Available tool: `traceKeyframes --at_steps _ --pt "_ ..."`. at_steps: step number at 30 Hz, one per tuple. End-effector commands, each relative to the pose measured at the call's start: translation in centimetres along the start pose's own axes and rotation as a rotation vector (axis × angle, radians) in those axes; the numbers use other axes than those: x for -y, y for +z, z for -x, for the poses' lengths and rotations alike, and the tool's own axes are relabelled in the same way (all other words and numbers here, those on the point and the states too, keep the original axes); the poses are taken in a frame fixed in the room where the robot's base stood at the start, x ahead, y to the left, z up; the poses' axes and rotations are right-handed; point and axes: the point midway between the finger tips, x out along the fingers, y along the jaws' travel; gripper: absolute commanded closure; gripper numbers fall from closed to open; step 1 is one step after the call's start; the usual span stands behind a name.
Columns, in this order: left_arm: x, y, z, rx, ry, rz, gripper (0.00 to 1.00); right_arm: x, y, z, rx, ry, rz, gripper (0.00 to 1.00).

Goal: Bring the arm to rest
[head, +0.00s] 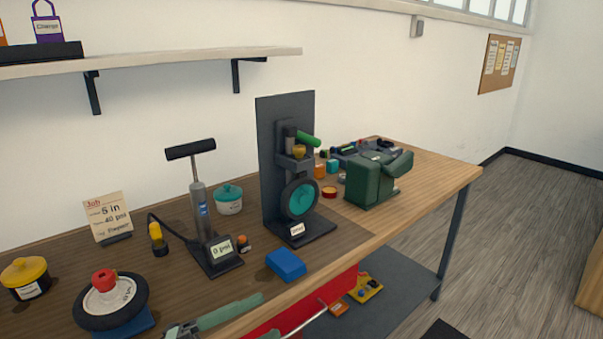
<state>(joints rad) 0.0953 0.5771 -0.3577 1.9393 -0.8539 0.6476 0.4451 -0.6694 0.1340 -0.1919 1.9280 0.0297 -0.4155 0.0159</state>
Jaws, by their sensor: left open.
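My left gripper (268,315) is at the bottom edge of the head view, low over the front edge of the workbench (410,222). One long grey-green finger shows, and a small green piece at the bottom edge looks like part of the other. The fingers are apart, with nothing seen between them. The rest of the gripper and the arm is cut off by the picture edge. A blue block (287,265) lies on the bench just beyond the fingertips, apart from them. My right gripper is not in view.
On the bench are a wheel with a red cap (110,300), a yellow-lidded pot (26,278), a pump (203,215) reading 0 psi, a job card (108,217), a wheel stand (285,170) and a green machine (375,180). A red panel (305,303) and lower shelf (400,295) lie below.

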Motion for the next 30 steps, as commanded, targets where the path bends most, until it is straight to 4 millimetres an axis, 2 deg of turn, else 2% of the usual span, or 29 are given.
traceKeyframes --at_steps 2,5,8,9,11,12,15,18,21,23,30 --pt "-0.5 2.2 1.3 0.163 -0.162 0.176 0.32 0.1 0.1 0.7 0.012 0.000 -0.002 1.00" --pt "-3.0 5.5 4.4 0.404 -0.312 0.390 0.32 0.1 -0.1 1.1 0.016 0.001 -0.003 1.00" --pt "-8.1 8.0 8.9 0.675 -0.402 0.618 0.32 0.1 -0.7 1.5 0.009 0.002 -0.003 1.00" --pt "-10.5 8.4 10.8 0.779 -0.419 0.705 0.32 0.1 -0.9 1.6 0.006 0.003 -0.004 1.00" --pt "-14.2 8.4 13.3 0.920 -0.428 0.826 0.32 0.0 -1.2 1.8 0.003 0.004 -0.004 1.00" --pt "-16.6 8.0 14.8 1.002 -0.426 0.900 0.32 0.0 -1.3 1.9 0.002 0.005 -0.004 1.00" --pt "-21.7 6.3 17.9 1.168 -0.405 1.058 0.32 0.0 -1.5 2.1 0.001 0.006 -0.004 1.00" --pt "-25.2 4.4 19.9 1.277 -0.378 1.173 0.32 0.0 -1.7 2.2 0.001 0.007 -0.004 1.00" --pt "-27.2 3.1 20.9 1.337 -0.358 1.239 0.32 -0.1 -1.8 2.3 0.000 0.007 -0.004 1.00" --pt "-27.8 2.7 21.2 1.354 -0.351 1.260 0.32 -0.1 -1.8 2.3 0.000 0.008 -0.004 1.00" --pt "-27.9 2.6 21.2 1.357 -0.350 1.263 0.32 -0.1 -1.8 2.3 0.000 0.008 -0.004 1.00"
